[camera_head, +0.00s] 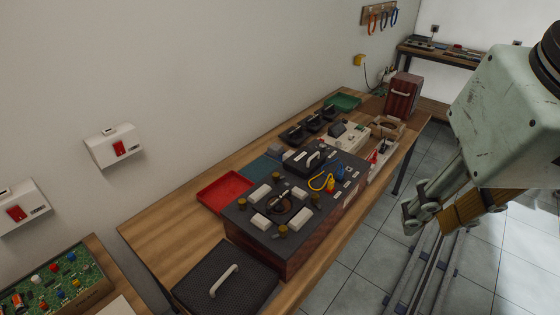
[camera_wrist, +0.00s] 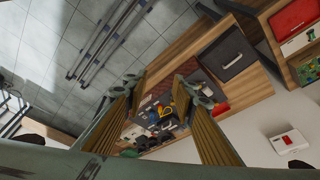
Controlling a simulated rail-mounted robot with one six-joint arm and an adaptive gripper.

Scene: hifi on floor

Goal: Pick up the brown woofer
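A reddish-brown box with a pale handle (camera_head: 402,95) stands upright near the far end of the long wooden table (camera_head: 150,238); it is the thing that best fits the brown woofer, though I cannot be sure. I cannot make it out clearly in the wrist view. My gripper (camera_head: 420,213) hangs over the floor to the right of the table, apart from everything. In the wrist view my gripper (camera_wrist: 158,88) has its two fingers spread with nothing held between them; the table's items show beyond.
A large deck with brown sides (camera_head: 292,205), a dark handled panel (camera_head: 222,283), a red tray (camera_head: 226,190) and a green tray (camera_head: 343,102) crowd the table. A circuit board (camera_head: 50,283) is at the lower left.

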